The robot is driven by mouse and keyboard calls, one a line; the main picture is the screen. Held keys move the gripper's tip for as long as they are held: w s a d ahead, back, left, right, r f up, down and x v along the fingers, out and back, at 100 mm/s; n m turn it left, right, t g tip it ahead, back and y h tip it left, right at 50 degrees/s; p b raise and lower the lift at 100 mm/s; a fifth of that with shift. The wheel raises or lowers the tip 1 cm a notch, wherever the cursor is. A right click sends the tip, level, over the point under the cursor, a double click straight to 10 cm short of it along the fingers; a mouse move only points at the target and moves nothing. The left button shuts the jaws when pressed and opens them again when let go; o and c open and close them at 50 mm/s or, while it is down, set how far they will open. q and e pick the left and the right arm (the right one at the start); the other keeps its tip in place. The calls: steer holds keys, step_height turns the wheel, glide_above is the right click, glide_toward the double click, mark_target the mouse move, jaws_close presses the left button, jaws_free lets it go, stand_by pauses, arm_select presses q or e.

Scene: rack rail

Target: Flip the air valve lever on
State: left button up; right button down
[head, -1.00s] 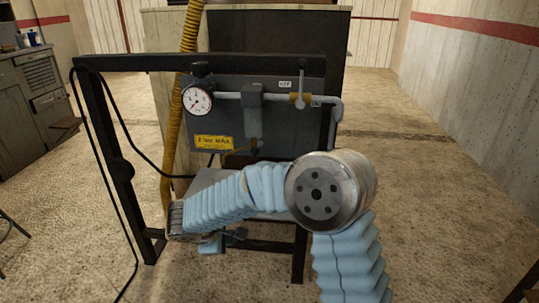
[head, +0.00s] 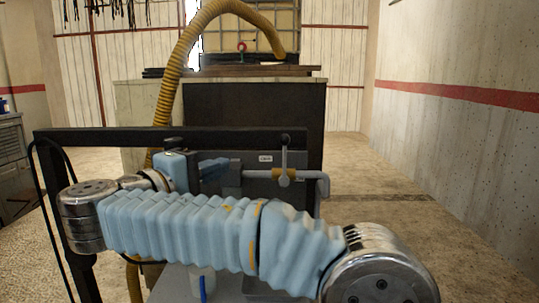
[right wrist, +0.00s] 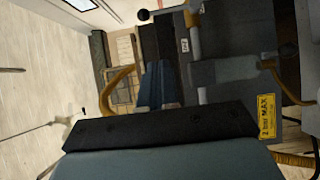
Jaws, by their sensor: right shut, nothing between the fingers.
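The air valve lever (head: 284,156) stands upright above its brass-coloured valve body (head: 284,176), across the horizontal grey pipe (head: 311,177). In the right wrist view, turned on its side, the lever's black knob (right wrist: 143,15) shows at the top. A small label, seemingly OFF (head: 265,158), is beside the lever. My right gripper (head: 215,168) is shut and empty, left of the lever and apart from it, in front of the panel (head: 258,189). Its fingers also show in the right wrist view (right wrist: 157,86). The pressure gauge is hidden in the head view. My left gripper is not in view.
The black frame (head: 110,137) runs along the panel's top and left side. A yellow hose (head: 170,85) arches behind it, near a dark cabinet (head: 250,107). A yellow warning label (right wrist: 266,115) is on the panel. The floor at right is free.

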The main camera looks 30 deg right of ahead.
glide_toward(284, 161)
steer(key=w+d+r, duration=0.1)
steer(key=w+r, duration=0.1)
steer(key=w, duration=0.3)
steer(key=d, duration=0.2)
steer(key=s+d+p, duration=0.1)
steer(key=d, duration=0.1)
steer(key=shift+d+r, duration=0.1)
steer(key=shift+d, duration=0.2)
